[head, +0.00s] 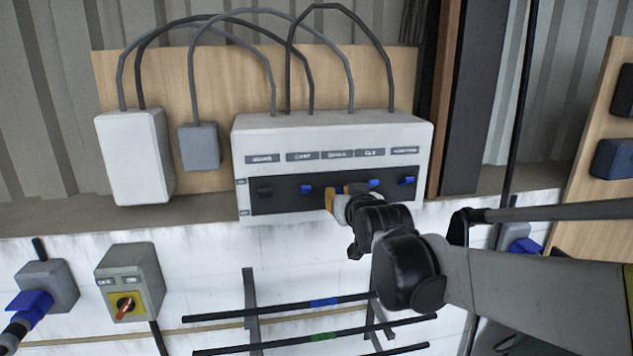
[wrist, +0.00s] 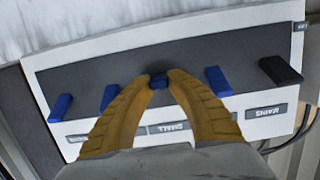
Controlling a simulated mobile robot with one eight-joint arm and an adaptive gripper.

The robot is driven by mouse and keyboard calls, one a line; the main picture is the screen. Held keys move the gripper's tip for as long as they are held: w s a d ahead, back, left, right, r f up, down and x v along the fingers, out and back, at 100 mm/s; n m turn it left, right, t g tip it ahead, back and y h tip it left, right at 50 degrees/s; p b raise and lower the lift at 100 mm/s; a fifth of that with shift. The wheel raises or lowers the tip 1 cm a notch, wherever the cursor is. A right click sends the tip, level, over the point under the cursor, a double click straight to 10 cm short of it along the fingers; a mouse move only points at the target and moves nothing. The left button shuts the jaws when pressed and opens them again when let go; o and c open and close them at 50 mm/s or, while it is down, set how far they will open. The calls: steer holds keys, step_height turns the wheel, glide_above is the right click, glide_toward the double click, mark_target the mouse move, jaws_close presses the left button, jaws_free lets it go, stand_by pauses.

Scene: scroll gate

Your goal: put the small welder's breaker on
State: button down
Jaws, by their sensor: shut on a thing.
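The breaker box (head: 335,132) is a white box on a wooden board, with a dark strip holding a row of levers under name labels. My gripper (head: 338,195) reaches it from the right, at the middle lever. In the wrist view, my yellow-brown fingers (wrist: 159,84) are shut on a blue lever (wrist: 158,80), the middle one of the row. The label SMALL (wrist: 170,127) shows between the fingers, in line with it. The fingers hide most of this lever, so I cannot tell its position. The head view hides it too.
A blue lever (wrist: 217,80) and a black lever (wrist: 281,70), by the MAINS label (wrist: 266,112), stand on one side. Blue levers (wrist: 110,97) stand on the other. Below the box are a yellow-faced switch with a red knob (head: 125,305) and rods on a rack (head: 322,302).

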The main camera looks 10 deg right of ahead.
steer(key=r+g+p, duration=0.1)
steer(key=g+p, duration=0.2)
steer(key=shift+w+r+g, duration=0.25)
steer(key=shift+r+g, duration=0.05)
steer(key=shift+r, duration=0.05)
steer(key=shift+w+r+g+p, duration=0.15)
steer(key=shift+g+p, duration=0.35)
steer(key=shift+g, duration=0.3)
steer(key=shift+w+r+g+p, duration=0.1)
steer(key=shift+g+p, duration=0.4)
steer(key=shift+g, duration=0.3)
steer(key=c, duration=1.3)
jaws_free()
steer(key=shift+w+f, duration=0.1)
steer(key=shift+o, duration=0.2)
steer(key=v, duration=1.2)
steer(key=shift+w, duration=0.1)
